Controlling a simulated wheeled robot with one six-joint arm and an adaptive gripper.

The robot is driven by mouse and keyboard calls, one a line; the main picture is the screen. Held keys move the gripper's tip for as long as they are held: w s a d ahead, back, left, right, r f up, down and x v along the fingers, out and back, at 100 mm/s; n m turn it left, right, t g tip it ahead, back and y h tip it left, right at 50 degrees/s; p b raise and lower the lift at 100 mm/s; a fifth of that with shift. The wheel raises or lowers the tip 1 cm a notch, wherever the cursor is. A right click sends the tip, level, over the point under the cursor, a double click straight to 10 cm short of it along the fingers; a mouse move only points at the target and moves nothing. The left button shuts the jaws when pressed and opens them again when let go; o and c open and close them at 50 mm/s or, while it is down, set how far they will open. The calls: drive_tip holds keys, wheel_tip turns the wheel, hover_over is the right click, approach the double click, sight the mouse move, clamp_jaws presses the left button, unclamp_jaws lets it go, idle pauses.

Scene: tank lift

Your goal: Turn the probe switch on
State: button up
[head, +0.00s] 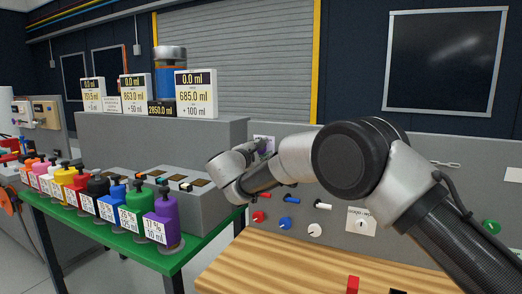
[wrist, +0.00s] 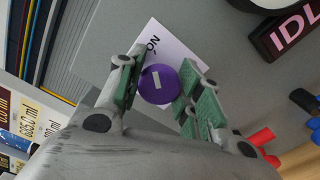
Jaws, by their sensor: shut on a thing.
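The probe switch is a round purple knob (wrist: 160,84) with a pale bar mark on its face. It sits on a white label (wrist: 166,45) on a grey panel. The letters "ON" show on the label beside the knob; part of the label is hidden by my fingers. In the wrist view my gripper (wrist: 157,86) has its green-padded fingers on both sides of the knob, shut on it. In the head view the purple knob (head: 262,147) is small and partly hidden by my wrist.
The grey panel (head: 320,180) also carries red, blue and white knobs and a green knob (head: 491,227). A dark display (wrist: 292,32) reading "IDL" stands near the switch. Coloured bottles (head: 161,218) line a green table at left. A wooden worktop (head: 255,268) lies below the panel.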

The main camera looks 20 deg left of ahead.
drive_tip(key=shift+f, duration=0.1)
drive_tip(key=o, duration=1)
drive_tip(key=shift+o, duration=0.2)
drive_tip(key=s, duration=1.2)
drive_tip(key=shift+a, duration=0.45)
